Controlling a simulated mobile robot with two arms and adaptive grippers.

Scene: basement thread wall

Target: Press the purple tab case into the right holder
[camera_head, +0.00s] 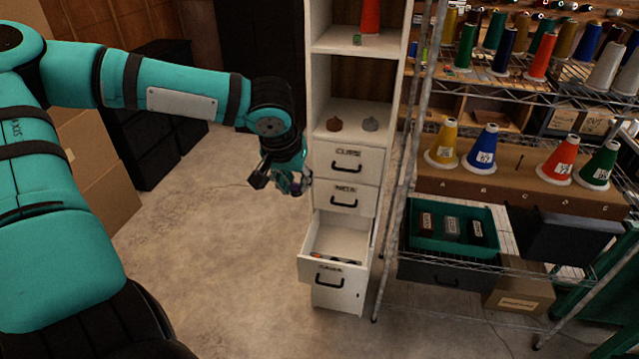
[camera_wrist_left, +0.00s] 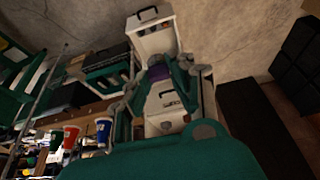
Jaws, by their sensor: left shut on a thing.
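My left gripper (camera_head: 290,184) hangs in front of the white cabinet, left of its drawer fronts and above the open drawer. It is shut on a small purple thing (camera_wrist_left: 157,72), most likely the purple tab case, which is mostly hidden between the fingers. In the head view only a small bit of purple shows there. In the left wrist view the gripper (camera_wrist_left: 160,75) points toward the cabinet's drawers. I cannot make out which thing is the right holder. My right gripper is not in view.
The white cabinet's lower drawer (camera_head: 312,268) stands open with a few small items inside. A green tray (camera_head: 419,242) with several labelled cases sits on the wire rack at right. Thread cones (camera_head: 483,150) stand above. The floor (camera_head: 230,260) left of the cabinet is clear.

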